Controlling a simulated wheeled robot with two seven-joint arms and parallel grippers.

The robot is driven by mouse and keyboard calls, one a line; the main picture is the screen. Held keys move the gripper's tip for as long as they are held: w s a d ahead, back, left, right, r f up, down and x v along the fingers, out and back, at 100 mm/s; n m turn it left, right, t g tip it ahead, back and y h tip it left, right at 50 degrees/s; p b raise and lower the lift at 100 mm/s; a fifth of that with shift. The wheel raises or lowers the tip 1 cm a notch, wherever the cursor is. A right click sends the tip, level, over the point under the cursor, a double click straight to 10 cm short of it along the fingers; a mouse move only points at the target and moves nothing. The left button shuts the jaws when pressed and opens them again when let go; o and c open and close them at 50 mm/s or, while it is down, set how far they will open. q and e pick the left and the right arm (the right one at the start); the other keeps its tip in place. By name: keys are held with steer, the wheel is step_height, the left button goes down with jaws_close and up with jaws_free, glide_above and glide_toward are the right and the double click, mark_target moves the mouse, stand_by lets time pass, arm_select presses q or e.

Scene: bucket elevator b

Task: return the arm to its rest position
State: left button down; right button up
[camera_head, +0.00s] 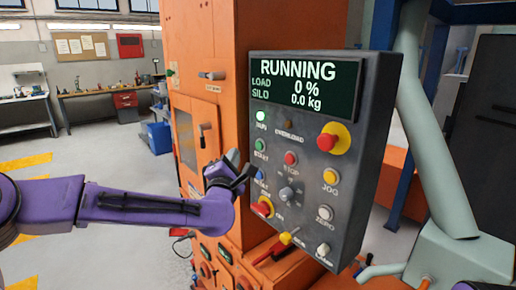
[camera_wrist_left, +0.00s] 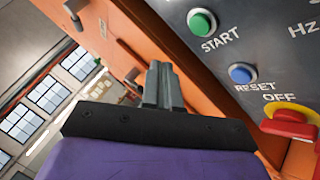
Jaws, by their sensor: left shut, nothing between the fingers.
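My left arm (camera_head: 140,203), purple, reaches in from the left. Its gripper (camera_head: 245,172) is shut and empty in front of the left edge of the control panel (camera_head: 375,110), near the blue RESET button (camera_head: 260,172). In the left wrist view the shut fingers (camera_wrist_left: 162,85) point past the panel's left side. The green START button (camera_wrist_left: 202,22) and the blue RESET button (camera_wrist_left: 241,73) lie to their right, apart from them. The panel display (camera_head: 303,82) reads RUNNING, load 0 %, silo 0.0 kg. My right gripper is not in view.
The orange machine (camera_head: 205,25) stands behind the panel. A red and yellow OFF switch (camera_head: 262,208) and a mushroom button (camera_head: 333,138) stick out from the panel. A pale green pipe (camera_head: 435,140) is on the right. Open floor (camera_head: 100,140) lies to the left.

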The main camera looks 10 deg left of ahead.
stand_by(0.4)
arm_select(q)
steer(key=s+f+m+g+h, duration=0.1)
steer(key=s+f+m+g, duration=0.3)
steer(key=f, duration=0.9)
steer(key=s+f+m+g+b, duration=0.15)
steer(key=s+f+m, duration=0.4)
steer(key=f, duration=0.65)
steer(key=s+f+m+g+h, duration=0.1)
steer(key=s+f+m+g, duration=0.4)
steer(key=f, duration=0.8)
steer(key=s+a+f+m+g+y, duration=0.1)
steer(key=s+a+f+g, duration=0.1)
steer(key=s+f, duration=0.3)
steer(key=s+a+f+m+g+y+b, duration=0.1)
steer(key=s+a+f, duration=0.3)
steer(key=s, duration=1)
steer(key=s+a+f+m+g+y, duration=0.1)
steer(key=s+a+f+m+g, duration=0.1)
steer(key=s+f, duration=0.5)
steer(key=s+a+g, duration=0.1)
steer(key=s+a, duration=0.1)
steer(key=s, duration=0.1)
steer(key=shift+s+f+g+b, duration=0.25)
steer(key=shift+f+g+b, duration=0.1)
